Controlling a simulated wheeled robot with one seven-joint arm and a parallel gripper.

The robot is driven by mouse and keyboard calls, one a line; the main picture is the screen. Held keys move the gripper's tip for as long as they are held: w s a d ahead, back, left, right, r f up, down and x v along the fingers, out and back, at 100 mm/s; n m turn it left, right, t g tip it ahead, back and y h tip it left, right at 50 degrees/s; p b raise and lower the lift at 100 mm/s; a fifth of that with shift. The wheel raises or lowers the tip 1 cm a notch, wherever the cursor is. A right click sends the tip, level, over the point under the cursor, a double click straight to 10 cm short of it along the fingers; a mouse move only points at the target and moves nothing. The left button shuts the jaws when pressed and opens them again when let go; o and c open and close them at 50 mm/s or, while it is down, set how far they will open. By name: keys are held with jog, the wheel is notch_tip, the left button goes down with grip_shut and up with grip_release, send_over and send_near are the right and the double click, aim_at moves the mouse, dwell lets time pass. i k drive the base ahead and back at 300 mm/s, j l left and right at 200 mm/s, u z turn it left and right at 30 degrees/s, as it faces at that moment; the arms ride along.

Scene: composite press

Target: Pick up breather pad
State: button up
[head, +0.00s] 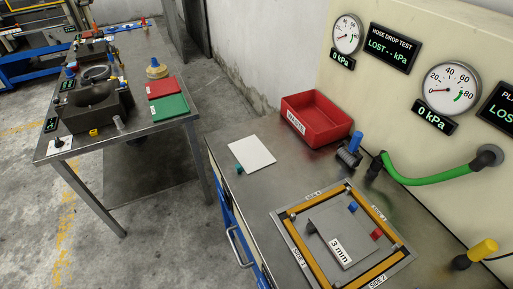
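A flat white square pad (252,152) lies on the near metal bench, left of the red bin; it looks like the breather pad, though no label on it is readable. A small teal knob or peg (240,170) sits at its lower left edge. Nothing lies on top of the pad. My gripper is not in view.
On the near bench (228,134), a red bin (318,118) and a framed plate marked 3 mm (322,222) stand near the pad. A green hose (430,179) runs along the gauge panel. A second table (140,128) with dark moulds stands left, across open floor.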

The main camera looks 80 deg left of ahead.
aim_at(251, 153)
jog(key=u, duration=1.9)
